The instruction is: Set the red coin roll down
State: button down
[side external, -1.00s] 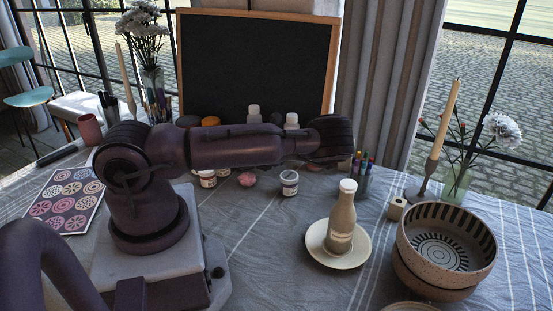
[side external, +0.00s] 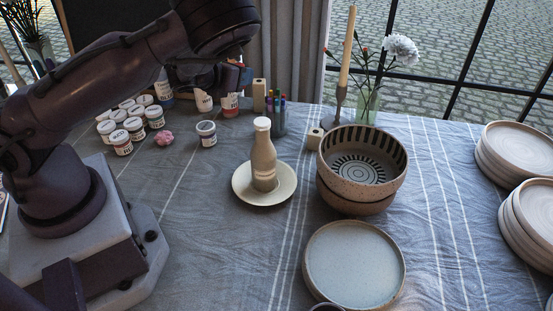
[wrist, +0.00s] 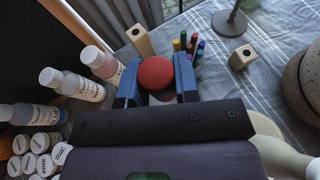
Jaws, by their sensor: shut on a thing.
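The red coin roll (wrist: 155,73) shows in the wrist view as a round red end between the two blue fingers of my gripper (wrist: 157,84). The fingers touch it on both sides, so my gripper is shut on it. The rest of the roll is hidden behind its end. In the side view my gripper (side external: 236,76) is near the top centre, in front of the curtain and close to the paint bottles. The roll is too small and covered there to make out clearly.
Paint bottles (wrist: 102,62), wooden blocks (wrist: 140,40) and a cup of markers (side external: 278,116) are close to my gripper. A bottle stands on a cream saucer (side external: 241,196). Stacked bowls (side external: 362,170) and a plate (side external: 354,265) are on the right. Cloth between them is bare.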

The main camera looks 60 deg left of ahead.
jog(key=w+d+r+m+h, duration=0.1)
jog(key=d+r+m+h, duration=0.1)
jog(key=d, duration=0.6)
jog(key=w+d+r+m+t+h, duration=0.1)
jog(key=d+r+m+h, duration=0.1)
jog(key=d, duration=0.6)
jog(key=shift+w+r+h, duration=0.2)
jog(key=shift+w+h, duration=0.15)
jog(key=shift+h, duration=0.05)
jog(key=n+g+y, duration=0.7)
jog(key=n+y, duration=0.4)
jog(key=y, duration=0.1)
send_over(213, 175)
notch_tip(213, 175, down, 16)
jog(key=shift+a+f, duration=0.1)
jog(key=shift+f, duration=0.1)
jog(key=shift+t, duration=0.3)
jog(key=shift+f, duration=2.1)
